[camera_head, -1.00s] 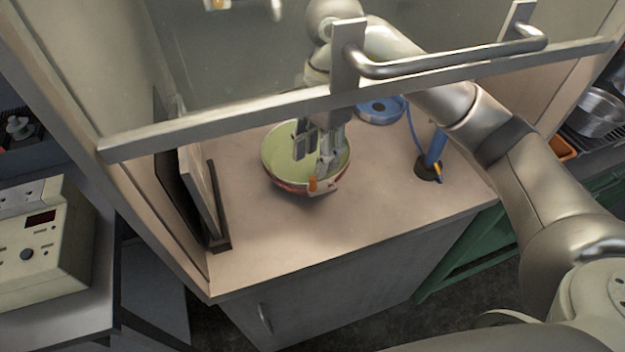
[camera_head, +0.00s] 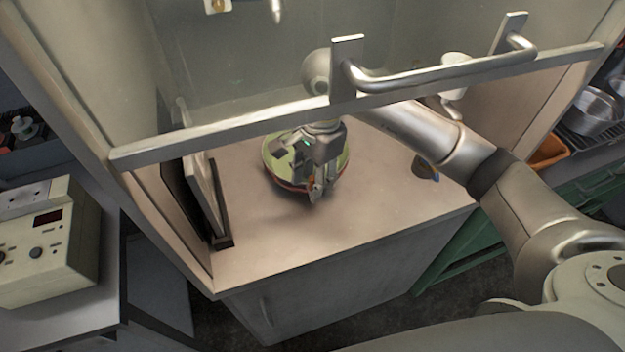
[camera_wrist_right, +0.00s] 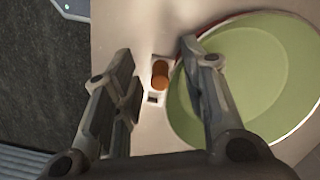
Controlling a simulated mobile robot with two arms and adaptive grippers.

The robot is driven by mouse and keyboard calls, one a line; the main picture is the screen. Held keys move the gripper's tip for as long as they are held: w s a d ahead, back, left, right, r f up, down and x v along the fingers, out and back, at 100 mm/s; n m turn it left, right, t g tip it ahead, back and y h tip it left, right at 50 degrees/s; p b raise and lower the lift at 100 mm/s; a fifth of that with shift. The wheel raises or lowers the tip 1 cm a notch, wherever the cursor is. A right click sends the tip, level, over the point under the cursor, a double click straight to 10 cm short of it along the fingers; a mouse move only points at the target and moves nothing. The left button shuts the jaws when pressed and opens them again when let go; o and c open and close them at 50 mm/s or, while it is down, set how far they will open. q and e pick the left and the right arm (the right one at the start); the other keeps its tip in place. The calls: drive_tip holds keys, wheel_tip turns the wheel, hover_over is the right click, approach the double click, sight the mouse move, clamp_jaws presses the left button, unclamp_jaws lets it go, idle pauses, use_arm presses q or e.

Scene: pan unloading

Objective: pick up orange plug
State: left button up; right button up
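The orange plug (camera_wrist_right: 160,75) shows in the right wrist view as a short cylinder on a small pale fitting, beside the rim of the pan. The pan (camera_wrist_right: 262,70) is round with a green inside; in the head view the pan (camera_head: 272,160) stands on the worktop. My right gripper (camera_wrist_right: 157,58) is open, with one finger on each side of the plug and the right finger over the pan's edge. Whether either finger touches the plug cannot be told. In the head view my right gripper (camera_head: 316,192) covers most of the plug. My left gripper is not in view.
A raised sash with a metal handle (camera_head: 440,68) crosses above my right arm. A dark-framed panel (camera_head: 215,205) stands at the worktop's left. The worktop (camera_head: 290,240) is clear in front of the pan. An orange container (camera_head: 548,152) is at the far right.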

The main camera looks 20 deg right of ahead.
drive_tip(key=c, duration=0.8)
drive_tip(key=shift+o, duration=0.2)
